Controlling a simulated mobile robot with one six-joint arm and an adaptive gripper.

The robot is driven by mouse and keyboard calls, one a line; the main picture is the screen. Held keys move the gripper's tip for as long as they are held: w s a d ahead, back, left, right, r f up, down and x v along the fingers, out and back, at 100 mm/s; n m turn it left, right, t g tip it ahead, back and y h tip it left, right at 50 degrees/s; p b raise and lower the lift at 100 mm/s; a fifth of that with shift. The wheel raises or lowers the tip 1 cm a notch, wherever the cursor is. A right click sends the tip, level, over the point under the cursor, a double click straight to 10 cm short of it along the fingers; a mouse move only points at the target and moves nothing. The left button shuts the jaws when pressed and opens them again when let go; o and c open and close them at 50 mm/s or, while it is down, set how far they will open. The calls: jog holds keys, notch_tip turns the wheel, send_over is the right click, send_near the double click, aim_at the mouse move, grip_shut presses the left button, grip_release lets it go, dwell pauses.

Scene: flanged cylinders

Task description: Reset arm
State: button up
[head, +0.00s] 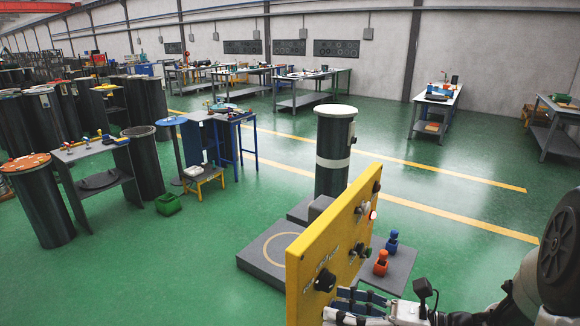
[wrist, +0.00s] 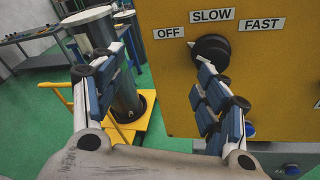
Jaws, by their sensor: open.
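My gripper (head: 348,307) is at the lower middle of the head view, close to the labelled face of a yellow control panel (head: 338,236). In the wrist view my gripper (wrist: 160,62) has its two blue-padded fingers spread wide with nothing between them. The panel (wrist: 168,82) bears the labels OFF, SLOW and FAST above a black rotary knob (wrist: 211,50). The right finger overlaps the knob's lower left edge in that view; I cannot tell whether it touches. The knob (head: 325,280) also shows in the head view.
A dark cylinder with a white band (head: 333,150) stands behind the panel. A grey platform with a yellow ring (head: 265,275) lies left of it. Red (head: 381,262) and blue (head: 392,241) small objects sit right of the panel. Green floor is open towards the back right.

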jog(key=s+a+f+n+g+h+b, duration=0.1)
jog(key=s+a+n+g+h, duration=0.25)
jog(key=s+n, duration=0.35)
jog(key=s+a+n+g+h, duration=0.3)
jog(key=s+n+g, duration=0.1)
jog(key=s+n, duration=0.25)
jog(key=s+d+r+n+t+h+b, duration=0.1)
jog(key=d+n+t+h, duration=0.4)
jog(key=n, duration=0.9)
jog(key=shift+s+d+r+h+b, duration=0.45)
jog(key=shift+s+d+h, duration=0.75)
jog(key=shift+d+h, duration=0.8)
jog(key=shift+d, duration=0.15)
